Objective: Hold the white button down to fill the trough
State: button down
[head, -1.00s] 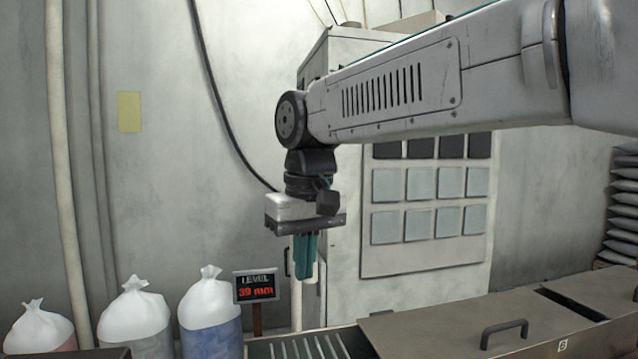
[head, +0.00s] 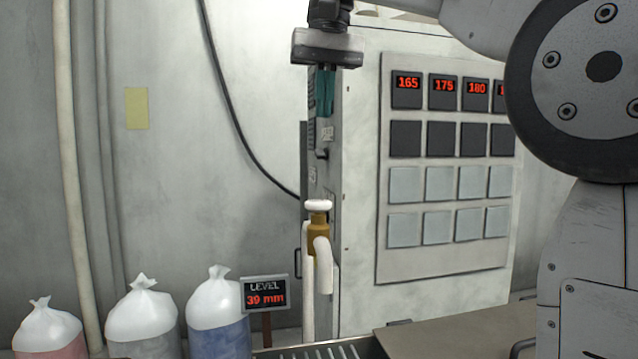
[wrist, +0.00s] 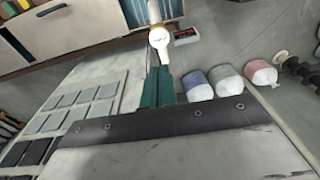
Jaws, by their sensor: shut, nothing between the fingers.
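The white button (head: 318,205) sits on top of a brass valve body (head: 318,228) with a white spout pipe beside the cabinet. In the wrist view the white button (wrist: 159,36) lies just beyond my fingertips. My gripper (head: 325,112) is shut and empty, pointing down, well above the button and apart from it; its teal fingers also show in the wrist view (wrist: 159,72). The level display (head: 265,294) reads 39 mm. Part of the trough (head: 318,352) shows at the bottom edge; its inside is mostly out of view.
A grey cabinet (head: 362,240) with a panel of displays and pale squares stands right of the valve. Several tied bags (head: 220,305) stand at lower left. A flat cover (head: 460,325) lies at lower right. A black cable hangs on the wall.

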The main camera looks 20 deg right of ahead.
aim_at(319, 201)
jog(key=shift+d, duration=0.1)
jog(key=f, duration=0.9)
jog(key=w+f, duration=0.1)
jog(key=f, duration=0.4)
jog(key=shift+w+a, duration=0.1)
jog(key=shift+a, duration=0.1)
jog(key=shift+f, duration=1.1)
dwell(5.2)
